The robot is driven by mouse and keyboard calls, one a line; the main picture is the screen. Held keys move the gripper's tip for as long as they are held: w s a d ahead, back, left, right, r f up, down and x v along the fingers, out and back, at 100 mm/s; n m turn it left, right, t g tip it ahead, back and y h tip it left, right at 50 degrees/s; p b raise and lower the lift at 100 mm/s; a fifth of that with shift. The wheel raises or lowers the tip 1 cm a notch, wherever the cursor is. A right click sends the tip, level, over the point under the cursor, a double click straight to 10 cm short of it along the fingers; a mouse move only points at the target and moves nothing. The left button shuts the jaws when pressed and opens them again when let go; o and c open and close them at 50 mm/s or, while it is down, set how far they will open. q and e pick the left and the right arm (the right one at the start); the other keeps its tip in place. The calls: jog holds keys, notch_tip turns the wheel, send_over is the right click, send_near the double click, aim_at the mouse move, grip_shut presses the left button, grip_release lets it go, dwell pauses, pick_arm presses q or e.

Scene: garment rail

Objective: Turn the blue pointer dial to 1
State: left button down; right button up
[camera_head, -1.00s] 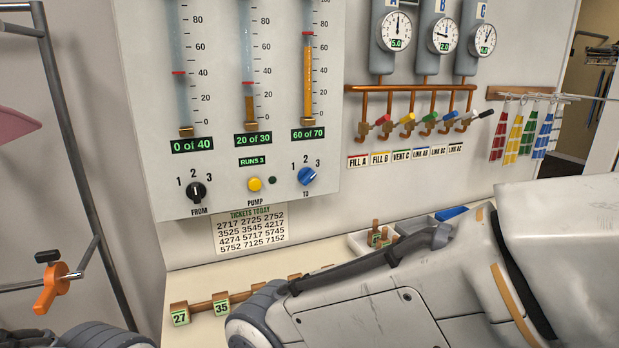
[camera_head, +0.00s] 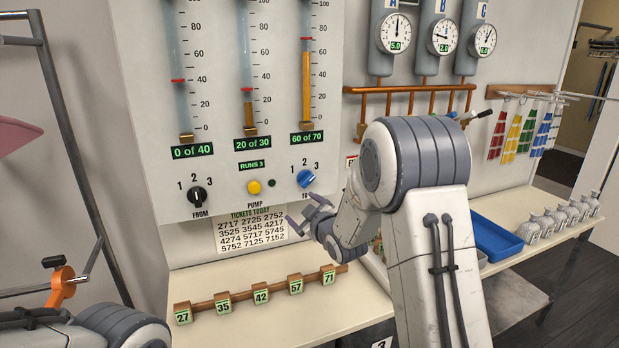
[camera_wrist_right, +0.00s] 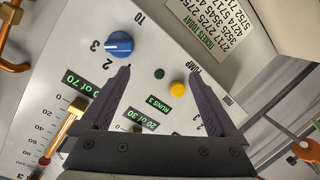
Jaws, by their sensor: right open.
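The blue pointer dial (camera_head: 306,178) is on the white panel under the numbers 1, 2, 3, above the label TO. Its white mark points up and right, toward 3. In the right wrist view the dial (camera_wrist_right: 119,44) shows clear of the fingers, with its mark facing the 3. My right gripper (camera_head: 305,210) is open and empty, just below the dial in the head view. In the wrist view my right gripper (camera_wrist_right: 160,85) has its left fingertip near the dial's edge, apparently not touching. My left arm shows at the lower left, but its gripper is out of frame.
The yellow pump button (camera_head: 254,187) and black FROM dial (camera_head: 197,196) are left of the blue dial. Numbered blocks (camera_head: 261,293) line a wooden rail on the bench below. Copper pipes (camera_head: 400,90) and a blue tray (camera_head: 494,236) are to the right.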

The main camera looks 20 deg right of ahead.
jog(key=t, duration=0.2)
send_near(308, 181)
jog(key=shift+h, duration=0.3)
jog(key=w+p, duration=0.1)
jog(key=w, duration=0.1)
jog(key=w+p, duration=0.1)
jog(key=w, duration=0.2)
jog(key=w+p, duration=0.1)
jog(key=w, duration=0.1)
jog(key=shift+w+a+p, duration=0.35)
jog(key=shift+w+p, duration=0.05)
jog(key=shift+w+f, duration=0.1)
jog(key=shift+w, duration=0.75)
jog(key=c, duration=1.3)
jog(key=shift+c, duration=0.4)
